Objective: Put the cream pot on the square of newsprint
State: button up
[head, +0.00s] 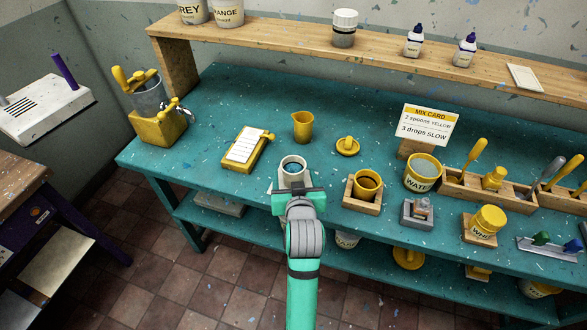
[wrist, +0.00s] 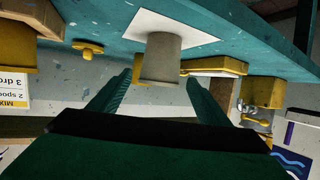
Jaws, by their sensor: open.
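The cream pot (head: 293,165) stands upright on the teal bench, with its round open top showing in the head view. In the wrist view, which is upside down, the pot (wrist: 162,57) has its base on the white square of newsprint (wrist: 148,24). Part of the square reaches out from under the pot on the side nearer me. In the head view only a sliver of the square shows by my gripper (head: 293,188). My gripper's fingers (wrist: 157,82) are apart, one on each side of the pot's outline, with visible gaps and nothing gripped.
A yellow jug (head: 303,127) stands behind the pot, and a yellow-framed notepad (head: 245,148) lies to the left. A yellow cup in a wooden holder (head: 366,187) is close on the right. Bench between notepad and pot is clear. A wooden shelf (head: 280,40) runs along the back.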

jog(key=shift+v, duration=1.55)
jog(key=s+a+f+m+t, duration=0.1)
jog(key=s+f, duration=0.5)
jog(key=s, duration=0.3)
jog(key=s+a+f+m, duration=0.1)
jog(key=s+a+f, duration=0.1)
jog(key=s+f, duration=0.55)
jog(key=s+d+r, duration=0.1)
jog(key=s, duration=1)
jog(key=s+d+r+n+t+h, duration=0.1)
jog(key=s, duration=1.1)
jog(key=shift+d+r, duration=0.2)
jog(key=shift+r, duration=0.1)
